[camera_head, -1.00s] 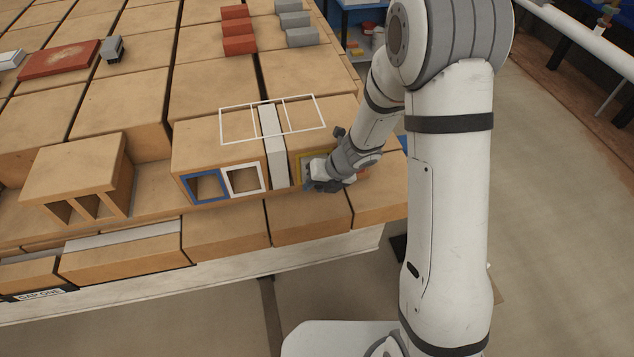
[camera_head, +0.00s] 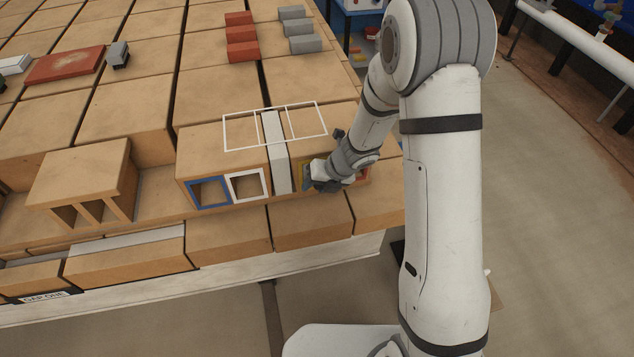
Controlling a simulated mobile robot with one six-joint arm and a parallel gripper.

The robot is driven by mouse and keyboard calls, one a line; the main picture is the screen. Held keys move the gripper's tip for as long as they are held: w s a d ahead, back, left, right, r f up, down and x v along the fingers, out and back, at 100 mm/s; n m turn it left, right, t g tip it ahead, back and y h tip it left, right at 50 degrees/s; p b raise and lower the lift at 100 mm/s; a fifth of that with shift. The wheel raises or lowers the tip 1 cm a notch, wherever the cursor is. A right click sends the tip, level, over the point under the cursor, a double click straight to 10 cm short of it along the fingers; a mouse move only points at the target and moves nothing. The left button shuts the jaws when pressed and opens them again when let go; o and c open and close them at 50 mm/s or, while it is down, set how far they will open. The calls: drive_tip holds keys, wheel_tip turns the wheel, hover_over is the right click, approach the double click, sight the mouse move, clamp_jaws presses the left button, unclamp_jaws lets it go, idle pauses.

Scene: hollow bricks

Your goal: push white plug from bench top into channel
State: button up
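A hollow brick (camera_head: 222,167) stands at the bench's front edge. Its front face has a blue-framed channel (camera_head: 210,192) and a white-framed channel (camera_head: 248,185), both looking empty. To the right, past a pale grey joint strip, a second brick (camera_head: 315,130) has a yellow-framed opening (camera_head: 306,174), mostly hidden by my gripper. My gripper (camera_head: 327,184) is low in front of that brick's face; its fingers are too small and overlapped to read. I cannot clearly make out a white plug; a pale patch by the gripper may be part of it or of something held.
A white outline (camera_head: 275,127) lies across the brick tops. A three-legged brick (camera_head: 82,178) stands left on the ledge. Red blocks (camera_head: 241,35) and grey blocks (camera_head: 302,28) sit further back. A red slab (camera_head: 65,66) and a small grey block (camera_head: 118,55) lie back left.

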drive_tip(key=o, duration=0.3)
drive_tip(key=p+v, duration=0.2)
drive_tip(key=v, duration=0.6)
idle(0.6)
